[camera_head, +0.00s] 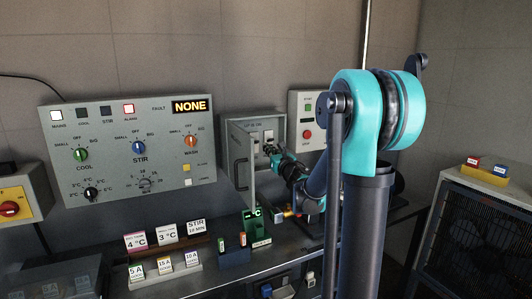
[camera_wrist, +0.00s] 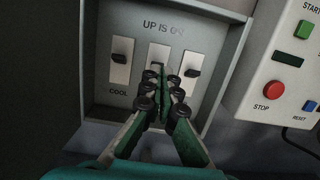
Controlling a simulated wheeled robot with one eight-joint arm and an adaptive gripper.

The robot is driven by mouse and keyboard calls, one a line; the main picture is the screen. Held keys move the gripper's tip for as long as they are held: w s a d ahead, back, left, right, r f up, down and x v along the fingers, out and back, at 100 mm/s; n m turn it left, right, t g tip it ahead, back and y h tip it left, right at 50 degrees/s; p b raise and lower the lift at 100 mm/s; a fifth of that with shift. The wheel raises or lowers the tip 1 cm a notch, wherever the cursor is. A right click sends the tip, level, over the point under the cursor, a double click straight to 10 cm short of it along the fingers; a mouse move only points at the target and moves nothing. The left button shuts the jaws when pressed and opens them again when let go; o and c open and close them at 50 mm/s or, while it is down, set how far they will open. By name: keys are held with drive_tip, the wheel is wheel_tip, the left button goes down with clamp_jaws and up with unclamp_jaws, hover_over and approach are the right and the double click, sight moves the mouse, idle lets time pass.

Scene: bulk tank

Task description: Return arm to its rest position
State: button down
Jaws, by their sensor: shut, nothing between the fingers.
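My gripper (camera_wrist: 165,84) is shut and empty, its fingertips in front of the middle switch (camera_wrist: 158,57) of the open grey switch box (camera_wrist: 97,96). Whether they touch the switch I cannot tell. The left switch (camera_wrist: 119,60) is labelled COOL. The right switch (camera_wrist: 192,74) is clear of the fingers. The labels under the middle and right switches are hidden or not readable. In the head view my gripper (camera_head: 270,151) reaches into the box (camera_head: 279,120), and my arm stretches forward from the right.
The box's open door (camera_head: 239,166) stands at its left. A START/STOP box (camera_head: 307,118) is close on the right. A large control panel (camera_head: 125,152) reads NONE. Cards, fuses and a small green device (camera_head: 257,228) stand on the shelf below. A cabinet (camera_head: 484,228) is at right.

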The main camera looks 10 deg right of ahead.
drive_tip(key=shift+s+d+r, duration=0.1)
idle(0.3)
drive_tip(key=s+d+f+m+g+h, duration=0.4)
drive_tip(key=s+d+f+m+h, duration=0.7)
drive_tip(key=m, duration=1.1)
drive_tip(key=s+a+f+m+g+y, duration=0.1)
drive_tip(key=s+f+m+g, duration=0.2)
drive_tip(key=s+f+m, duration=0.3)
drive_tip(key=s+a+f+m+g+y, duration=0.2)
drive_tip(key=s+f+m+g, duration=0.2)
drive_tip(key=s+f, duration=0.3)
drive_tip(key=s+a+f+m+g+y, duration=0.1)
drive_tip(key=s+f+m+g, duration=0.2)
drive_tip(key=s, duration=1.2)
wheel_tip(320, 180, down, 3)
drive_tip(key=m, duration=0.4)
drive_tip(key=shift+a+f+m+g+y, duration=0.15)
drive_tip(key=shift+a+m+g+y, duration=0.15)
drive_tip(key=shift+a+y, duration=0.1)
